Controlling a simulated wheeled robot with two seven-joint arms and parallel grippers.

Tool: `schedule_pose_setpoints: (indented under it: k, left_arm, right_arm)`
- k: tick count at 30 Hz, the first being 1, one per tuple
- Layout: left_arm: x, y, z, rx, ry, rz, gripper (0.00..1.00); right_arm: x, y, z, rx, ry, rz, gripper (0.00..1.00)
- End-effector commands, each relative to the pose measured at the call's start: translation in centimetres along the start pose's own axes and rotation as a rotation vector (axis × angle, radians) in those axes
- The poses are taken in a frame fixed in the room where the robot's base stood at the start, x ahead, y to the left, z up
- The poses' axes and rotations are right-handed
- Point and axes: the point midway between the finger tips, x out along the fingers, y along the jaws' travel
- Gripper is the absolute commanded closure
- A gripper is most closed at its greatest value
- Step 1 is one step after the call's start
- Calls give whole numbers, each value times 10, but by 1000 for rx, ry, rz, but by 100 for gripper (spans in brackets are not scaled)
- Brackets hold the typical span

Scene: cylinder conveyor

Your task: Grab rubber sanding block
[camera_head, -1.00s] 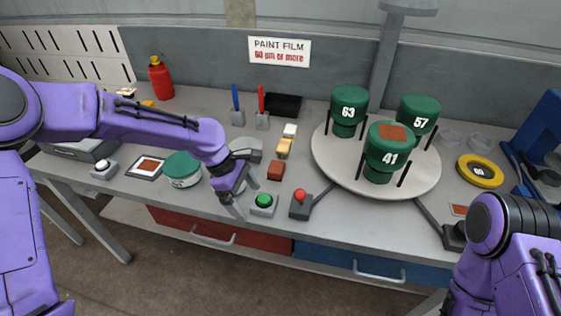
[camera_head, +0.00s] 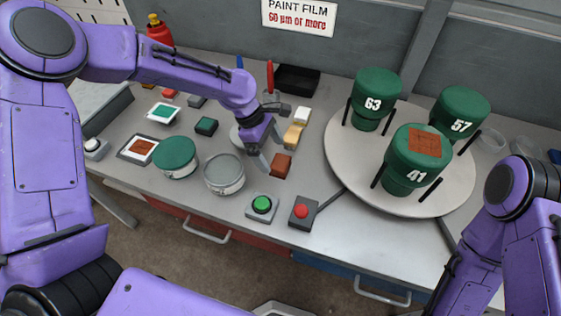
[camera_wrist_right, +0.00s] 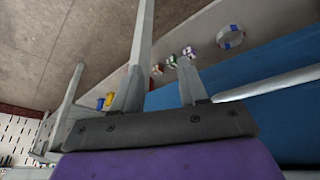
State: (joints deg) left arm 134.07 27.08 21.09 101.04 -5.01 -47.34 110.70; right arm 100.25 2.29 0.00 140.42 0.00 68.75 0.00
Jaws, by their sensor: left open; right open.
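A red-brown block (camera_head: 281,165) lies on the grey bench. A tan block (camera_head: 293,136) and a white block (camera_head: 301,116) lie behind it in a row. The red-brown one looks most like the rubber sanding block, but no label shows. My left gripper (camera_head: 266,156) is open and empty, pointing down just left of the red-brown block; whether it touches cannot be told. My right gripper (camera_wrist_right: 128,66) is open and empty in the right wrist view, away from the blocks.
A green button (camera_head: 262,204) and a red button (camera_head: 302,211) stand at the front edge. Left are a green-lidded tin (camera_head: 176,157) and a grey-topped tin (camera_head: 224,174). A round turntable (camera_head: 340,165) with green drums numbered 63, 57 and 41 stands right.

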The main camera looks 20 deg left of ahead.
Motion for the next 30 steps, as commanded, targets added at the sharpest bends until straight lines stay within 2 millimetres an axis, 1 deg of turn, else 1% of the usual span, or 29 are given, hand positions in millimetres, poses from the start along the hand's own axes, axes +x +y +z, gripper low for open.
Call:
schedule_pose_setpoints:
  k: [5, 7, 10, 13, 18, 19, 20, 21, 23, 24, 30]
  left_arm:
    - [23, 2, 4, -1, -1, -4, 1]
    - [35, 5, 5, -1, -1, -4, 1]
    - [50, 5, 4, -2, 1, -1, 1]
    - [57, 5, 4, -2, 0, 2, 1]
    - [57, 5, 3, -2, 1, 3, 1]
    - [57, 5, 3, -2, 1, 3, 8]
    - [57, 5, 3, -2, 1, 3, 17]
    - [57, 5, 3, -2, 1, 3, 30]
    - [57, 5, 3, -3, 1, 3, 50]
    - [57, 5, 3, -3, 1, 3, 63]
    - [56, 5, 3, -3, 1, 3, 64]
  right_arm:
    - [-8, 0, -4, 0, 1, 0, 57]
    - [-12, 1, -5, 0, 1, 0, 57]
    - [-13, 1, -6, 0, 1, -1, 57]
    - [-13, 1, -6, 0, 1, -1, 57]
    - [-12, 1, -6, 0, 1, 0, 57]
    - [-12, 1, -6, 0, 1, 0, 57]
    - [-12, 1, -6, 0, 1, 0, 57]
    - [-12, 1, -6, 0, 1, 0, 57]
    - [-12, 1, -6, 0, 1, 0, 57]
    - [-12, 1, -6, 0, 1, 0, 57]
    - [-12, 1, -6, 0, 1, 0, 57]
